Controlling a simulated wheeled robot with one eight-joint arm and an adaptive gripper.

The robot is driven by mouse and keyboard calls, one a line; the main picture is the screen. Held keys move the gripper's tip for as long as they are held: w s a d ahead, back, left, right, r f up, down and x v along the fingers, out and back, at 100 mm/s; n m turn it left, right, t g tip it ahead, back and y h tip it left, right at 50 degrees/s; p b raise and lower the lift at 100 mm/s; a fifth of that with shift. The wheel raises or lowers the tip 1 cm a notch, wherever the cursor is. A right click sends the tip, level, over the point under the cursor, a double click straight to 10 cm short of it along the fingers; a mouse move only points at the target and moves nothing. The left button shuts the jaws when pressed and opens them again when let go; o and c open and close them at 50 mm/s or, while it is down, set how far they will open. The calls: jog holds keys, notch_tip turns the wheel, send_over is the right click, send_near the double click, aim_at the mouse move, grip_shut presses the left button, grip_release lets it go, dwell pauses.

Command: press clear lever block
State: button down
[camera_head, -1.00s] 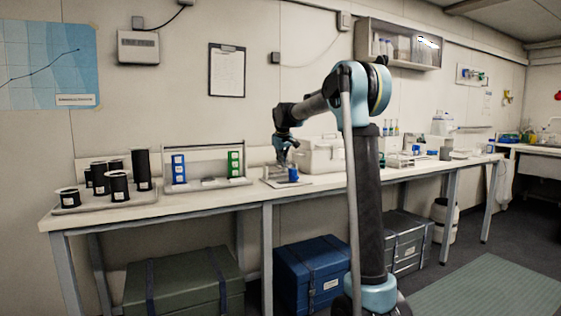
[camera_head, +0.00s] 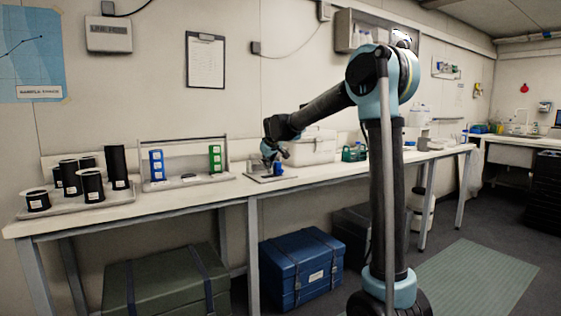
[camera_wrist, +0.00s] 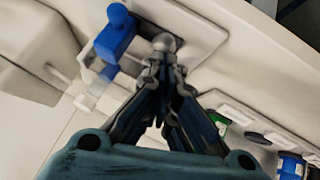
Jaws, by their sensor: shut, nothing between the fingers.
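A small fixture with a pale base plate (camera_head: 258,178) sits on the long bench. A blue block (camera_head: 279,169) stands on it; in the wrist view the blue block (camera_wrist: 116,32) is at the upper left. A clear, see-through piece (camera_wrist: 92,90) shows below and left of it. A round grey knob (camera_wrist: 164,42) lies just beyond my fingertips. My gripper (camera_wrist: 160,62) is shut and empty, its tips at the knob and right of the blue block; I cannot tell whether they touch. In the head view my gripper (camera_head: 272,160) is low over the fixture.
A rack with blue (camera_head: 157,165) and green (camera_head: 215,159) blocks stands left of the fixture. Black spools on a tray (camera_head: 75,206) are farther left. A white case (camera_head: 312,148) stands close behind and right. The bench front is clear.

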jog(key=shift+s+f, duration=0.1)
jog(key=shift+f, duration=0.45)
jog(key=shift+r, duration=0.1)
jog(key=a+r+v, duration=0.1)
jog(key=v, duration=1.1)
jog(key=shift+r, duration=0.3)
dwell(0.4)
jog(key=s+d+f+m+g+h, duration=0.1)
jog(key=s+d+f+m, duration=0.1)
jog(key=s+d+f, duration=0.6)
jog(key=s+d+f+m+g+h, duration=0.15)
jog(key=s+d+f, duration=0.25)
jog(key=s+d, duration=0.9)
jog(key=s+d+f+m+g, duration=0.1)
jog(key=s+d+f, duration=0.4)
jog(key=s+f, duration=0.5)
jog(key=s+d+f+m+g, duration=0.2)
jog(key=s+d+f+m, duration=0.2)
jog(key=s+f, duration=0.6)
jog(key=shift+s+d+f, duration=0.35)
jog(key=shift+s+d, duration=0.75)
jog(key=shift+d, duration=0.05)
